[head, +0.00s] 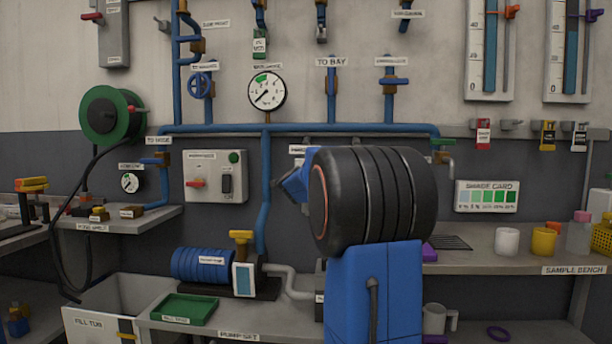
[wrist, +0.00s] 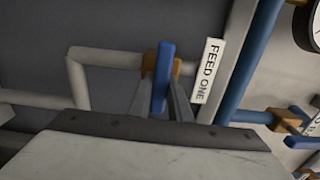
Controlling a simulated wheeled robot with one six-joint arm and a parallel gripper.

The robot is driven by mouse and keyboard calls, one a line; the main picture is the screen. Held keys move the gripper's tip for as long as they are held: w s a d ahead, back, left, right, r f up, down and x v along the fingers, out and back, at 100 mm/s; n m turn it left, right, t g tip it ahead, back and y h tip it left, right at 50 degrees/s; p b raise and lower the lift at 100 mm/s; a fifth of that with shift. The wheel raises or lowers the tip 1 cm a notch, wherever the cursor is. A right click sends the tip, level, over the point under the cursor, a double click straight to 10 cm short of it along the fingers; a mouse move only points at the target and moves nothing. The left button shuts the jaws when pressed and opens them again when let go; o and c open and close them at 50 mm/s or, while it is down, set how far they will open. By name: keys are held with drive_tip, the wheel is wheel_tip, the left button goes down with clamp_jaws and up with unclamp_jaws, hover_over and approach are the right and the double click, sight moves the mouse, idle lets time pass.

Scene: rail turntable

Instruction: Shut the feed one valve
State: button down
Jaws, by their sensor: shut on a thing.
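The feed one valve shows in the wrist view, with a blue lever (wrist: 164,70) on a brass-coloured body (wrist: 184,67). The white label "FEED ONE" (wrist: 207,70) is just right of it. A pale pipe (wrist: 108,58) meets the body from the left and bends down. The lever stands upright in the picture, crosswise to this stretch of pipe. My gripper (wrist: 164,99) is shut on the lever, with one dark finger on each side.
A blue pipe (wrist: 258,60) runs beside the label in the wrist view, with another brass fitting (wrist: 284,121) to its right. In the head view, a blue pump (head: 201,265) and green tray (head: 184,309) stand on the bench left of my arm; a white cup (head: 507,241) stands right.

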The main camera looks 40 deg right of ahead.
drive_tip(key=c, duration=1.6)
unclamp_jaws()
drive_tip(key=shift+f, duration=0.1)
drive_tip(key=shift+c, duration=0.2)
drive_tip(key=v, duration=1.7)
drive_tip(key=shift+s, duration=0.25)
drive_tip(key=shift+a, duration=0.1)
